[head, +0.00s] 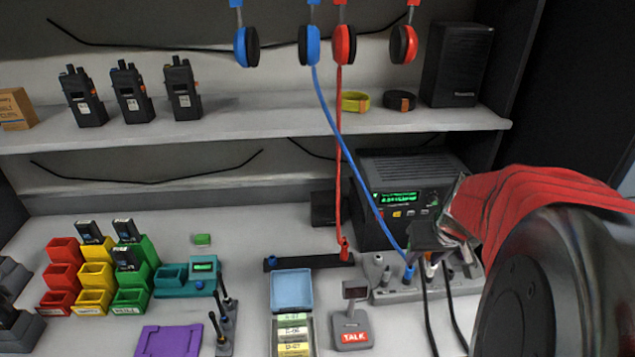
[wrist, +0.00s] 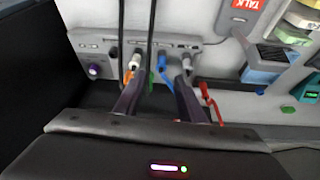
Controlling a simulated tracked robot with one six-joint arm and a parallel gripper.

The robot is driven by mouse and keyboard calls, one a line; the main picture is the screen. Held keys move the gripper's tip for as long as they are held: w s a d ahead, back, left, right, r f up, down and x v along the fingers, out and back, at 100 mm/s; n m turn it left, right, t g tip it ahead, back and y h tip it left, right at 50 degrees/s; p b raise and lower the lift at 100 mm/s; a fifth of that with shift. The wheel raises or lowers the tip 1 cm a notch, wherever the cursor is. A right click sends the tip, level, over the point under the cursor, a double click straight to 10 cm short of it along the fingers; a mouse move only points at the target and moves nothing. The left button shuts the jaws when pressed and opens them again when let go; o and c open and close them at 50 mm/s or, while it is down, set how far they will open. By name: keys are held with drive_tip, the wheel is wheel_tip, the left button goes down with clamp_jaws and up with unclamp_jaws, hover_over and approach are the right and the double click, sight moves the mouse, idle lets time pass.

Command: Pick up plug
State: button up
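A blue plug (head: 409,272) on a blue cord stands at the grey socket panel (head: 385,294); it also shows in the wrist view (wrist: 162,66). A red plug (head: 344,249) on a red cord is at a black strip left of the panel; a red piece (wrist: 207,97) shows beside my right finger in the wrist view. A pale plug (wrist: 136,60) and a grey plug (wrist: 187,62) stand near my fingertips. My gripper (head: 438,240) is over the panel. In the wrist view its fingers (wrist: 160,85) are apart, with the blue plug beyond the gap. Contact is unclear.
Black cords (head: 427,315) hang in front of the panel. A dark power unit (head: 400,190) stands behind it. A TALK button box (head: 351,325) and a blue-lidded tray (head: 291,290) are to the left. Blue and red headset cords hang from above.

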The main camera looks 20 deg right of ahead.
hover_over(411, 269)
drive_tip(key=s, duration=0.2)
drive_tip(key=shift+s+a+f, duration=0.1)
drive_tip(key=shift+a+f, duration=0.05)
drive_tip(key=shift+f, duration=0.95)
drive_tip(key=shift+s+a+f, duration=0.1)
drive_tip(key=shift+a+f, duration=0.05)
drive_tip(key=shift+f, duration=0.9)
drive_tip(key=shift+w+x, duration=0.2)
drive_tip(key=shift+x, duration=2.4)
drive_tip(key=shift+a, duration=0.15)
drive_tip(key=shift+c, duration=0.3)
drive_tip(key=c, duration=0.8)
